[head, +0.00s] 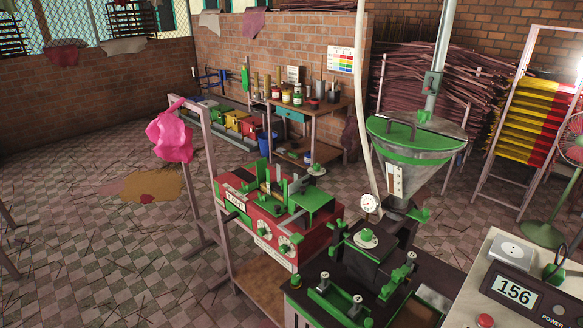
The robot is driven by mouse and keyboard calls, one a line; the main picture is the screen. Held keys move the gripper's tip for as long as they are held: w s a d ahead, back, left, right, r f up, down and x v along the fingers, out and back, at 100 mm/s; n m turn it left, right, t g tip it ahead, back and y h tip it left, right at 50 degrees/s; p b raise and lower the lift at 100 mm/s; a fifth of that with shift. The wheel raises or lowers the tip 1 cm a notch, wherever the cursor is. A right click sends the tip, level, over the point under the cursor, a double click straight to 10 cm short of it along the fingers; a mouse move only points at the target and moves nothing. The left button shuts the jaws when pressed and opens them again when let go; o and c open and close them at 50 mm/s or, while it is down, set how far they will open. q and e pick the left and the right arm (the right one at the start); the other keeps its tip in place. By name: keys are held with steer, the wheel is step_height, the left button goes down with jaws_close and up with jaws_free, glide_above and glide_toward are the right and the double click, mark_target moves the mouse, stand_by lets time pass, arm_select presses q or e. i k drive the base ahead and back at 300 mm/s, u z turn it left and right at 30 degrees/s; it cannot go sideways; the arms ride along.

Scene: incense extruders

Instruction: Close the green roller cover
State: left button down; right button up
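A red machine (321,243) with dials on its front stands on a stand in the middle of the head view. A flat green panel (315,199) sits at the right of its top, and upright green parts (264,172) stand beside it. I cannot tell for sure which green part is the roller cover, or whether it is open. The rollers cannot be made out at this distance. Neither of my grippers is in view.
A steel hopper (424,168) with a green lid (414,139) stands over a dark machine at the right. A control box (513,291) reading 156 is at the lower right. A pink cloth (170,137) hangs on a frame at the left.

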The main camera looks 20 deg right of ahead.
mark_target(311, 198)
steer(key=i, duration=0.8)
steer(key=z, duration=2.1)
